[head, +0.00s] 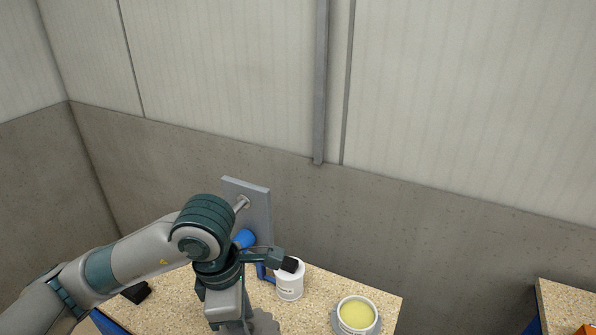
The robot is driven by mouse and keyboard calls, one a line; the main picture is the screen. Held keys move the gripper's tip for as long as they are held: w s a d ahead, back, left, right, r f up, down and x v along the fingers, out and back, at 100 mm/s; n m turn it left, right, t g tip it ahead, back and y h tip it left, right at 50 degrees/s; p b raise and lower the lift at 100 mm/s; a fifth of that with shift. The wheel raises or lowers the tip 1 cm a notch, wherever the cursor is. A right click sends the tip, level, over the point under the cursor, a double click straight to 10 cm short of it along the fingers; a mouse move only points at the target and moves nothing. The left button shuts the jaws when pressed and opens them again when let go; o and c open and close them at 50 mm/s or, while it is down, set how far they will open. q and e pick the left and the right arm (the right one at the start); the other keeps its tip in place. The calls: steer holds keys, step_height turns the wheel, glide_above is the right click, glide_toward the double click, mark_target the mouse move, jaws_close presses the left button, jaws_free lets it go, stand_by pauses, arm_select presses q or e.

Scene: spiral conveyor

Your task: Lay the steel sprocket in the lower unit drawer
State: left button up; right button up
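A grey, toothed-edged piece (264,323), which looks like the steel sprocket, shows at the bottom edge of the head view on the chipboard bench top (325,297). My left arm hides part of it, and the frame cuts it off. My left gripper (229,308) points down just left of this piece. Its fingertips are out of frame, so I cannot tell whether it touches or holds anything. A bracket with a black end sticks out from my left wrist to the right. My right gripper is not in view. No unit drawer is in view.
A white can (290,283) and a white tub with yellow contents (357,313) stand on the bench. A grey upright plate (253,208) with a blue cylinder (245,239) is behind my wrist. A black object (136,292) lies left. Another bench (565,302) with an orange item is at right.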

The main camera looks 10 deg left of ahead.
arm_select(q)
steer(key=m, duration=0.2)
steer(key=a+m, duration=0.1)
steer(key=m, duration=0.1)
steer(key=w+m, duration=0.1)
steer(key=shift+a+f+m+g, duration=0.25)
steer(key=shift+f+m+g, duration=0.1)
steer(key=shift+m+g, duration=0.05)
steer(key=m, duration=0.1)
steer(key=a+m, duration=0.1)
steer(key=m, duration=0.1)
steer(key=w+m+b, duration=0.1)
steer(key=m, duration=0.1)
steer(key=shift+a+f+g, duration=0.25)
steer(key=shift+f+g, duration=0.05)
steer(key=m, duration=0.1)
steer(key=a+m, duration=0.1)
steer(key=m, duration=0.1)
steer(key=w+m, duration=0.1)
steer(key=m, duration=0.1)
steer(key=shift+a+f+y, duration=0.25)
steer(key=shift+a+y, duration=0.05)
steer(key=shift+y, duration=0.1)
steer(key=m, duration=0.1)
steer(key=a+m, duration=0.1)
steer(key=m, duration=0.3)
steer(key=shift+w+a+f+y+b, duration=0.2)
steer(key=shift+w+a+y+b, duration=0.1)
steer(key=shift+w, duration=0.1)
